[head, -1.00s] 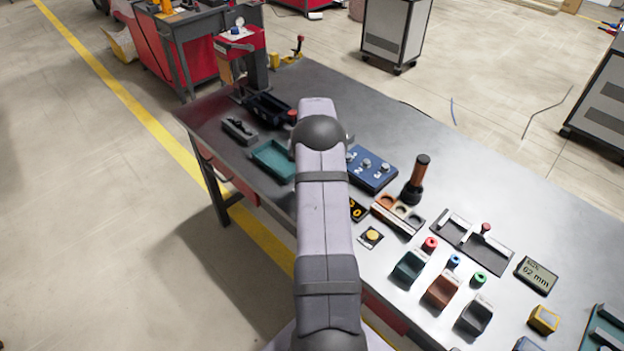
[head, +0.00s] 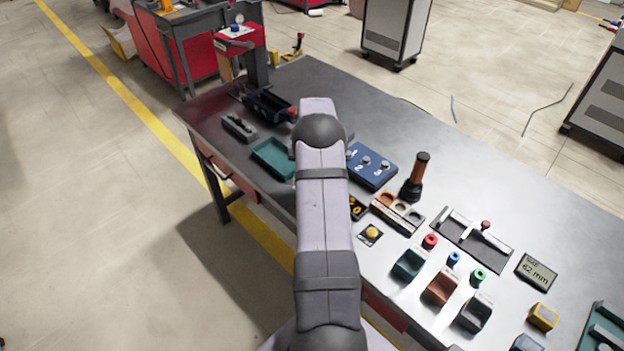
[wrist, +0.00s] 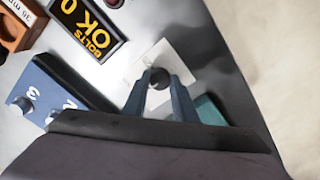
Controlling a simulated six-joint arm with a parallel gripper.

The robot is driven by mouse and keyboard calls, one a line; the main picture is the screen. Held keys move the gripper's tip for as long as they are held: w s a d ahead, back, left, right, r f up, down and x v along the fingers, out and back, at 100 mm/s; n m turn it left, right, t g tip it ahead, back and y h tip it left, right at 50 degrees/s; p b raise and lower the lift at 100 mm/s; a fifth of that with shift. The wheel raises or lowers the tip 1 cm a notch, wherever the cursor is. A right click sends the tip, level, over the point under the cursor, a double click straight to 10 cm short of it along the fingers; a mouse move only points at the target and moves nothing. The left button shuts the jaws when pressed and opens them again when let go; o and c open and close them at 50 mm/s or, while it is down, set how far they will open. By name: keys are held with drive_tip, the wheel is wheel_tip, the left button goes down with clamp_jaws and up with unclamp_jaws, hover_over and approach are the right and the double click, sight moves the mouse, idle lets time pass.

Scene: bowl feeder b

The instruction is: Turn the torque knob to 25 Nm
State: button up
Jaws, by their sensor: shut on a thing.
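In the wrist view, the torque knob (wrist: 158,76) is a small dark round knob on a pale plate (wrist: 177,55) with faint markings, too blurred to read. My gripper (wrist: 160,84) has its two blue-grey fingers on either side of the knob and is shut on it. The knob's pointer and setting cannot be made out. In the head view, my arm hides the knob, its plate and my gripper.
A black display (wrist: 88,30) reading "BOLTS OK 0" lies beside the plate. A blue numbered panel (head: 386,171) and a teal tray (head: 262,160) flank my arm. A dark flashlight-like tool (head: 416,180) stands upright. Several coloured blocks occupy the bench's near right.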

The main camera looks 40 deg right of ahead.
drive_tip(key=shift+m, duration=0.3)
drive_tip(key=m+b, duration=0.1)
drive_tip(key=m, duration=0.2)
drive_tip(key=shift+m, duration=0.4)
drive_tip(key=m+b, duration=0.1)
drive_tip(key=m, duration=0.8)
drive_tip(key=shift+m+b, duration=0.3)
drive_tip(key=shift+m, duration=1.7)
drive_tip(key=o, duration=1)
drive_tip(key=shift+o, duration=0.2)
